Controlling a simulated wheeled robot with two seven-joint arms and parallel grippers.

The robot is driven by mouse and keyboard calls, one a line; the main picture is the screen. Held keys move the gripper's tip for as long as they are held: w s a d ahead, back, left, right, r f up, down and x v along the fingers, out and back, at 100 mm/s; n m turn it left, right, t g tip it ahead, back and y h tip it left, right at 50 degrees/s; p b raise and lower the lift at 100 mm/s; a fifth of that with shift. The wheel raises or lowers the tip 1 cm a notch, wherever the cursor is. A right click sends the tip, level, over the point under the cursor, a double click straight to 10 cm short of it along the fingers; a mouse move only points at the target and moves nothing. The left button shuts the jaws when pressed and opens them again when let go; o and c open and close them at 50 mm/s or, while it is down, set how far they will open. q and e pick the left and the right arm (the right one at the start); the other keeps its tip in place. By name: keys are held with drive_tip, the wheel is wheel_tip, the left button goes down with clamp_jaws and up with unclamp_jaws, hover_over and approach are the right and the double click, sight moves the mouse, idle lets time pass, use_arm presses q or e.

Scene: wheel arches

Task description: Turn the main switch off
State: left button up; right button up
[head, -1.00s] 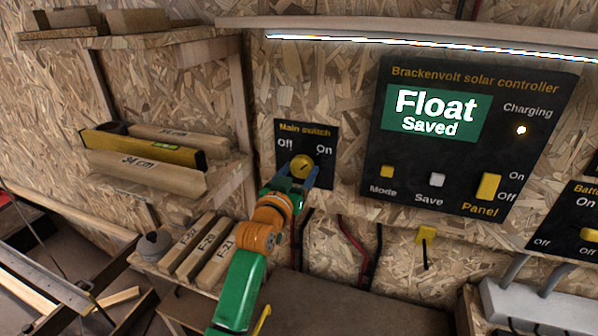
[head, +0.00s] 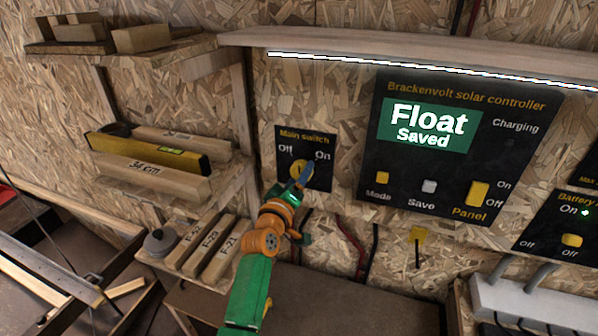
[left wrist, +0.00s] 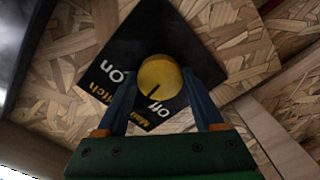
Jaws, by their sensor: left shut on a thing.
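The main switch plate (head: 320,181) is a black square on the chipboard wall, lettered Off at left and On at right. Its round yellow knob (head: 298,168) also shows in the left wrist view (left wrist: 160,76), with a dark pointer line lying between the two words, nearer Off. My left gripper (head: 301,174) is shut on the knob, its blue fingers on either side of it; one finger hides part of the plate in the head view. My right gripper is not in view.
The solar controller (head: 455,150) to the right reads "Float Saved"; its Charging lamp is dark. A battery panel (head: 562,228) is at far right. Left are shelves with a yellow level (head: 150,154) and wood blocks (head: 213,250). A bench surface (head: 340,300) lies below.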

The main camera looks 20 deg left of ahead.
use_arm(q)
drive_tip(key=shift+r+n+p, duration=0.1)
drive_tip(key=shift+n+p, duration=1)
drive_tip(key=shift+n, duration=2.7)
drive_tip(key=o, duration=1.4)
drive_tip(key=shift+d, duration=0.1)
drive_tip(key=s+p, duration=0.3)
drive_tip(key=s, duration=0.4)
